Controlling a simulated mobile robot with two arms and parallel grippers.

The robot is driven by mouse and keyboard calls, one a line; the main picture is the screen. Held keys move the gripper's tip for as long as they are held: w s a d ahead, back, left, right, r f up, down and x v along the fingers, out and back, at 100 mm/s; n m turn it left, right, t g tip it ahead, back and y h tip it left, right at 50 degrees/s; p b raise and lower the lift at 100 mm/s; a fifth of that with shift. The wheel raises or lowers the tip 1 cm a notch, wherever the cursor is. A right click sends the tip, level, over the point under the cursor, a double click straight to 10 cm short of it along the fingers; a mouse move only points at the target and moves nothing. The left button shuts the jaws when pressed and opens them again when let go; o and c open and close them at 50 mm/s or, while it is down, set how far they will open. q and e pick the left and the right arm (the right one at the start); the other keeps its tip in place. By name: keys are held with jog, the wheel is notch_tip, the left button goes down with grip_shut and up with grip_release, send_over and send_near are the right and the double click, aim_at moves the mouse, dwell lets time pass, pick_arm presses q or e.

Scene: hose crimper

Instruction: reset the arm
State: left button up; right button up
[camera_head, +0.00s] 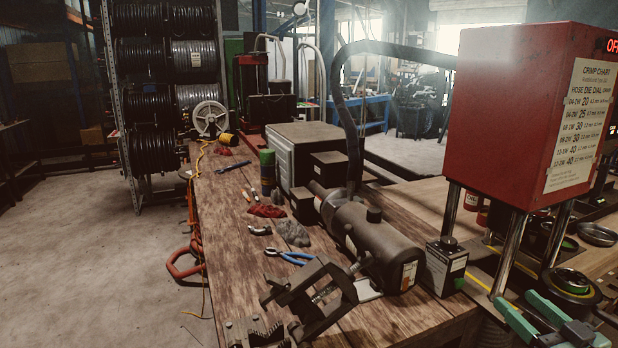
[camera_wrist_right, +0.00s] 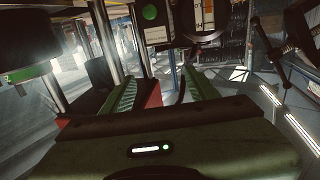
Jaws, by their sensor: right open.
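My right gripper (camera_head: 545,318) shows at the lower right corner of the head view, with green fingers. The fingers stand apart with nothing visible between them. They also show in the right wrist view (camera_wrist_right: 158,92), spread and empty. The red hose crimper (camera_head: 510,110) stands just beyond and above this gripper, carried on steel posts, with a crimp chart (camera_head: 580,125) on its side. Part of its display shows at the upper right edge. A round die part (camera_head: 572,282) lies close to the gripper; I cannot tell if they touch. My left gripper is not in view.
A wooden bench (camera_head: 225,215) carries a vise (camera_head: 312,298), a dark cylindrical motor (camera_head: 372,238), blue-handled pliers (camera_head: 290,256), gloves (camera_head: 292,232) and a grey box (camera_head: 300,150). Hose reels (camera_head: 150,100) stand at the back left. The concrete floor (camera_head: 90,250) at left is clear.

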jog(key=d+f+m+g+h, duration=0.15)
jog(key=d+f, duration=0.25)
jog(key=f, duration=0.5)
jog(key=d+f+m+g+h, duration=0.1)
jog(key=d+f+h, duration=0.25)
jog(key=f, duration=0.65)
jog(key=s+f+m+g, duration=0.15)
jog(key=s+f, duration=0.35)
jog(key=f, duration=0.7)
jog(key=s+f+g, duration=0.3)
jog(key=s+f, duration=0.2)
jog(key=f, duration=0.6)
jog(key=s+a+f+n+g, duration=0.1)
jog(key=s+a+f+g, duration=0.25)
jog(key=s+f, duration=0.5)
jog(key=s+a+f+g, duration=0.2)
jog(key=s+a+f, duration=0.4)
jog(key=f, duration=0.4)
jog(key=s+a+f+n+g, duration=0.1)
jog(key=s+a+f+g, duration=0.1)
jog(key=s+a+f, duration=0.2)
jog(key=s+a+f+n+g+y, duration=0.1)
jog(key=s+a+f, duration=0.4)
jog(key=s+a, duration=0.5)
jog(key=s+n+g, duration=0.1)
jog(key=s, duration=0.5)
jog(key=shift+s+y, duration=0.3)
jog(key=shift+s, duration=0.05)
jog(key=shift+a, duration=0.1)
